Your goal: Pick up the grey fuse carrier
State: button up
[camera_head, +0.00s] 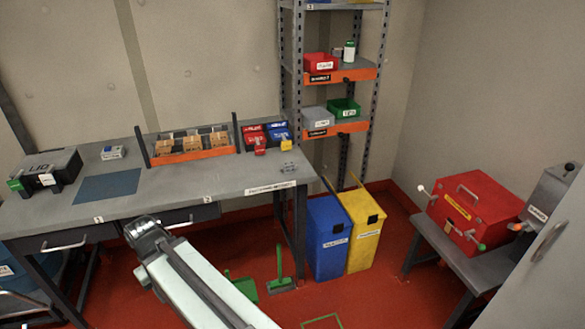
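A small grey object (288,167), which looks like the grey fuse carrier, lies on the right end of the grey workbench (225,185). It is too small to make out in detail. My arm reaches up from the bottom edge, and its dark end with my gripper (143,228) shows in front of the bench's front edge. It is to the left of the grey object and well apart from it. The fingers cannot be made out.
An orange tray (195,156) with cardboard boxes, red and blue bins (279,131), a blue mat (108,186) and a black case (50,168) occupy the bench. Blue (328,240) and yellow (363,230) waste bins stand right of it. A red box (472,210) sits farther right.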

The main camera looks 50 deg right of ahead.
aim_at(290, 167)
jog(key=i, duration=0.95)
jog(key=u, duration=0.05)
